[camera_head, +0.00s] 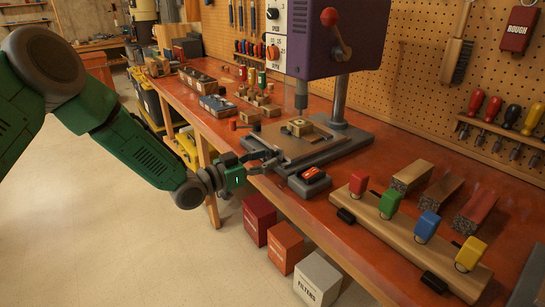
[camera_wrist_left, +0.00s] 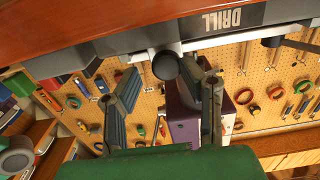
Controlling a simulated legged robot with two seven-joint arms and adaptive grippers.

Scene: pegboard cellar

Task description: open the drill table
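The drill table (camera_head: 308,150) is a flat, tan-topped plate on a grey base under the purple drill press (camera_head: 335,45). A wooden block with a hole (camera_head: 297,127) sits on it. My left gripper (camera_head: 266,159) is at the front edge of the drill table. Its two fingers (camera_wrist_left: 170,85) are spread apart, with the knob between their tips; I see gaps on both sides. My right gripper is not in view.
A red switch box (camera_head: 314,174) stands just right of the left gripper. A wooden rail with coloured knobs (camera_head: 400,225) lies along the front of the bench. Red, orange and white boxes (camera_head: 285,246) stand below the edge. Open floor (camera_head: 120,240) lies left.

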